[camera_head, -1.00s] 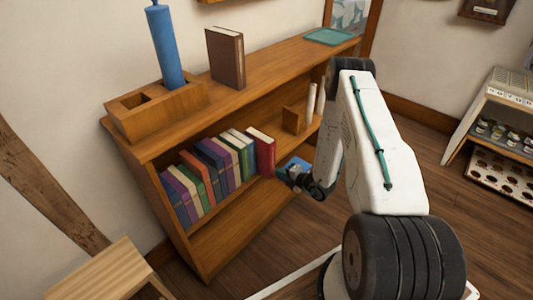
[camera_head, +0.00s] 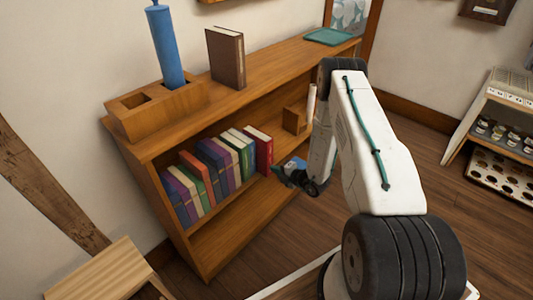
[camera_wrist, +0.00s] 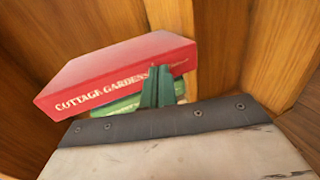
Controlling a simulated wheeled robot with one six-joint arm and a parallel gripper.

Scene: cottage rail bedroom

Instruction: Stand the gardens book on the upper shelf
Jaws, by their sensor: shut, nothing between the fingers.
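The gardens book (camera_head: 264,150) is red and stands at the right end of the book row, on the shelf just below the top board. In the wrist view its spine (camera_wrist: 120,88) reads "COTTAGE GARDENS". My gripper (camera_wrist: 160,88) is shut and empty, with its green fingertips in front of the spine's right part. I cannot tell whether they touch it. In the head view my gripper (camera_head: 277,171) is small and dark, at the book's lower right. The shelf unit (camera_head: 205,262) has a lower shelf beneath the books.
Several other books (camera_head: 205,168) stand left of the red one. A wooden block (camera_head: 294,120) and a pale upright object (camera_head: 311,103) are to the right. A blue item (camera_head: 294,162) shows by my gripper. A brown book (camera_head: 226,60) and teal tray (camera_head: 328,37) are on top.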

